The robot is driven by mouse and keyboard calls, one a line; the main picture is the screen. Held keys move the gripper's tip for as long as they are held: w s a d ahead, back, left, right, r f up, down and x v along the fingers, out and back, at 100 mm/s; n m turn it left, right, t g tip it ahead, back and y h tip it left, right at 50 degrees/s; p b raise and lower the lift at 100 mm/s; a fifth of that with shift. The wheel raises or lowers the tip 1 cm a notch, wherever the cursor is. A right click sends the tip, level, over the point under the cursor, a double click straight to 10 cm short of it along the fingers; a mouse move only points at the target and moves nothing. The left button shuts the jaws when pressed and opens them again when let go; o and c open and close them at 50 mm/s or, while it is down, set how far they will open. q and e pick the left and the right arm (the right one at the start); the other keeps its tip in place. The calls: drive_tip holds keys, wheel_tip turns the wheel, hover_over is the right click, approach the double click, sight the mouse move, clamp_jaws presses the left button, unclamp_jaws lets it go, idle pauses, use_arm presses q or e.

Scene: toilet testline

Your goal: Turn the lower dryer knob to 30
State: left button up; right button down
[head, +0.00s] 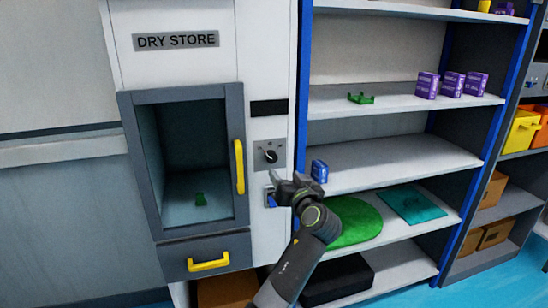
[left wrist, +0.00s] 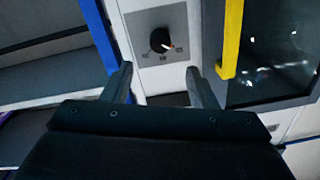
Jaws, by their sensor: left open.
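The dryer knob (head: 268,155) is a round dark knob on a grey plate, right of the DRY STORE cabinet door. It also shows in the left wrist view (left wrist: 161,41), upside down, with a light mark near its edge and labels too small to read surely. It is the only knob I can see clearly. My left gripper (head: 273,181) is open and empty, in front of the panel just below the knob in the head view. In the left wrist view the knob lies beyond the open fingertips (left wrist: 159,70), apart from them. My right gripper is not in view.
The cabinet door's yellow handle (head: 239,166) stands close left of the knob. A partly hidden grey plate with a blue part (head: 269,198) lies below it. A dark display (head: 269,108) is above. Shelves with a blue post (head: 303,70) and a blue box (head: 319,171) stand right.

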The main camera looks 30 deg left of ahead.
sight(273, 159)
use_arm(q)
drive_tip(key=p+x, duration=0.2)
drive_tip(key=x, duration=0.7)
drive_tip(key=shift+w+a, duration=0.4)
drive_tip(key=shift+a, duration=0.1)
drive_tip(key=shift+c, duration=0.2)
drive_tip(key=c, duration=0.9)
